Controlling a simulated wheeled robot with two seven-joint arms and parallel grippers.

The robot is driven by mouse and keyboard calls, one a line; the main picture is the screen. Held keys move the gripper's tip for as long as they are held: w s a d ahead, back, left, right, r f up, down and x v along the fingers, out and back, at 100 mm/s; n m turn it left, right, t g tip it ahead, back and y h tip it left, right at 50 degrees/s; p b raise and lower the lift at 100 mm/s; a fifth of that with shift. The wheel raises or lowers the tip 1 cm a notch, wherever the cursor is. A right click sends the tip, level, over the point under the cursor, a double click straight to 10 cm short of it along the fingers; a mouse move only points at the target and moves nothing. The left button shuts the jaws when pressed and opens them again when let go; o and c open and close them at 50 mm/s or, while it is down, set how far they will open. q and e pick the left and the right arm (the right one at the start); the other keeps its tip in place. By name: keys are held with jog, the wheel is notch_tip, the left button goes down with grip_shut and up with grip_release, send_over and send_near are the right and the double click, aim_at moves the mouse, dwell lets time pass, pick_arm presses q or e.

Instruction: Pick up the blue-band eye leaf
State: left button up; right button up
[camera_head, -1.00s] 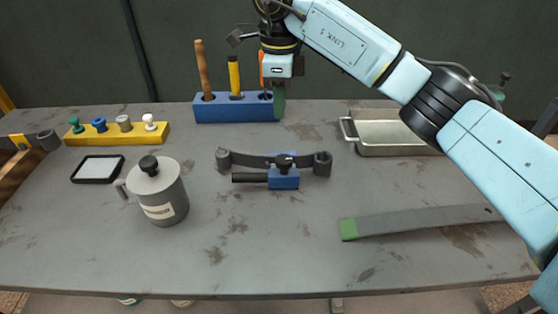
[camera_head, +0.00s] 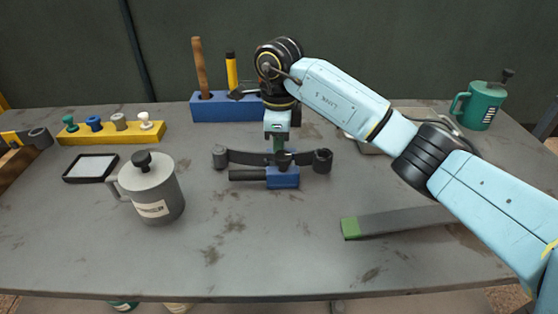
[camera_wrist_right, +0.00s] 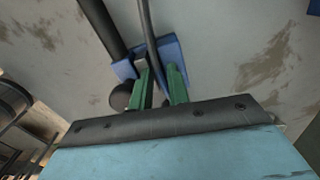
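A dark, curved leaf with a rolled eye at each end (camera_head: 243,157) lies across the middle of the table. A blue block (camera_head: 284,179) with a black bar sits against its middle. No separate blue band on the leaf can be made out. My right gripper (camera_head: 280,145) is just above the leaf's middle, pointing down. In the right wrist view its green fingers (camera_wrist_right: 162,88) are apart, with the narrow dark leaf (camera_wrist_right: 151,35) running toward the gap between them. Contact cannot be told. The blue block also shows there (camera_wrist_right: 172,50). My left gripper is not in view.
A grey lidded pot (camera_head: 150,190) stands at front left. A green-ended flat leaf (camera_head: 395,222) lies at front right. Behind are a blue tool block (camera_head: 222,107), a yellow peg rack (camera_head: 112,133), a partly hidden metal tray (camera_head: 368,148) and a green pot (camera_head: 480,106). The front middle is clear.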

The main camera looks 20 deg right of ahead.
jog(key=shift+s+a+f, duration=0.1)
jog(key=shift+s+f, duration=0.1)
jog(key=shift+f, duration=0.1)
grip_shut()
jog(key=shift+r, duration=0.1)
